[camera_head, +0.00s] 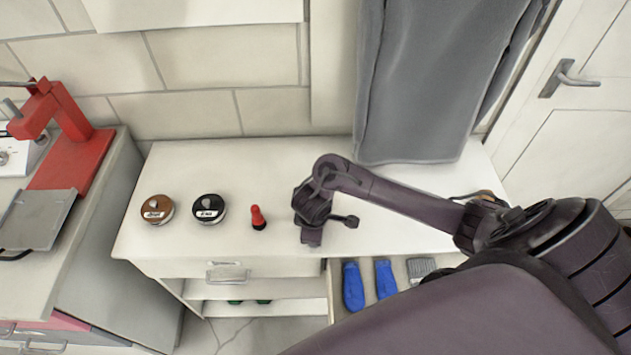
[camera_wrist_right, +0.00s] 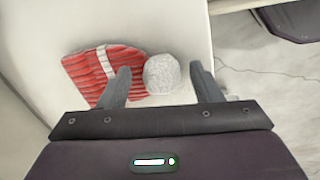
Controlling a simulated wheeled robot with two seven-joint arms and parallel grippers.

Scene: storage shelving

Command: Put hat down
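In the right wrist view, a red hat (camera_wrist_right: 88,72) with a white stripe and a fluffy white pompom (camera_wrist_right: 160,73) lies over a pale surface. My right gripper (camera_wrist_right: 158,67) is open, with its two fingers spread apart. The pompom shows between the fingers with gaps on both sides, and the left finger overlaps part of the hat. I cannot tell whether the fingertips are above it or level with it. In the head view the hat does not show. My right arm reaches in from the right across the white counter (camera_head: 200,235). My left gripper is out of view.
On the counter stand a brown-topped tin (camera_head: 157,210), a black-topped tin (camera_head: 209,209) and a red bottle (camera_head: 258,217). A grey cloth (camera_head: 425,85) hangs behind. An open drawer holds blue items (camera_head: 353,287). A red press (camera_head: 75,140) stands left. Bare counter lies between.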

